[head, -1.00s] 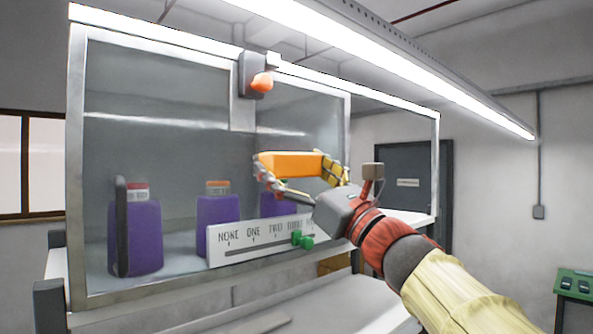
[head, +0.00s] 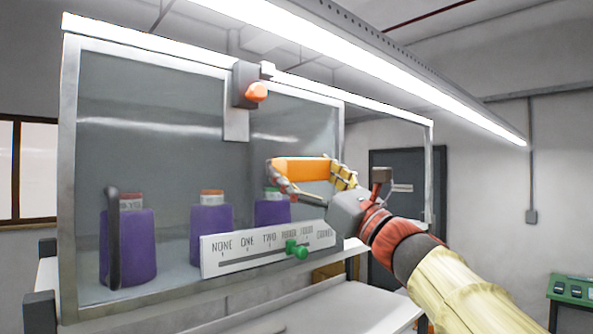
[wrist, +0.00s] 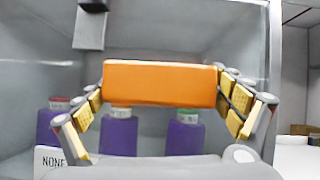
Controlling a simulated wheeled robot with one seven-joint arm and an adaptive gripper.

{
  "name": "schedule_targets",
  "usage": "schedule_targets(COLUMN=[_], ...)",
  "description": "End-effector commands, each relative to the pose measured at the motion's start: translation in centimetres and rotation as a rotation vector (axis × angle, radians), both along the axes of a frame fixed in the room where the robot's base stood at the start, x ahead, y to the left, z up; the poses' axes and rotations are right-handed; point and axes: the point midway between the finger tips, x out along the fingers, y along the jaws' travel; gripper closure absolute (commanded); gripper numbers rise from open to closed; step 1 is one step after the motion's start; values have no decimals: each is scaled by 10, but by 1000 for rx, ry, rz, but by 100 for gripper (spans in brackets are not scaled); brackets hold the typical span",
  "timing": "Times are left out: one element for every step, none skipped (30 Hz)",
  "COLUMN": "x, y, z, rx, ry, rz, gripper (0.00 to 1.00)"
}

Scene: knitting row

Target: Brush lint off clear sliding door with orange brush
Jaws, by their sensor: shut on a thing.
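My gripper (head: 308,173) is shut on the orange brush (head: 301,169), which shows as an orange block. In the wrist view the brush (wrist: 160,84) lies across between the two yellow-padded fingers. I hold it in front of the right part of the clear sliding door (head: 150,110), which has a dark vertical handle (head: 113,238) at its lower left. I cannot tell whether the brush touches the pane. The brush's bristles are hidden. No lint can be made out on the door.
Purple containers (head: 128,248) stand behind the pane. A white scale plate (head: 225,256) with a green slider (head: 296,250) sits low in front. A dark bracket with an orange knob (head: 257,92) is on the top frame. A green panel (head: 572,289) stands at far right.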

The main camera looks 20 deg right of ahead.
Motion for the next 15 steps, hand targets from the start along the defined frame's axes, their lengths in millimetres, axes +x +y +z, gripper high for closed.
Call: schedule_targets(x=[2,3,4,4,5,7,7,8,9,9,10,10,10,10,11], y=[-5,-7,-10,-12,-15,-18,-20,-23,-25,-27,-28,-29,-29,-30,-30], z=[0,0,0,0,0,0,0,0,0,0,0,0,0,0,0], rx=[1,1,1,1,1,1,2,2,1,1,1,1,1,0,1], ry=[1,1,1,1,1,1,1,1,1,0,0,0,0,0,0], rz=[-3,-3,-1,-1,-1,-1,-2,-2,-2,-2,-1,-1,-1,0,-1], gripper=[28,28,28,28,28,28,28,28,28,28,28,28,28,28,28])
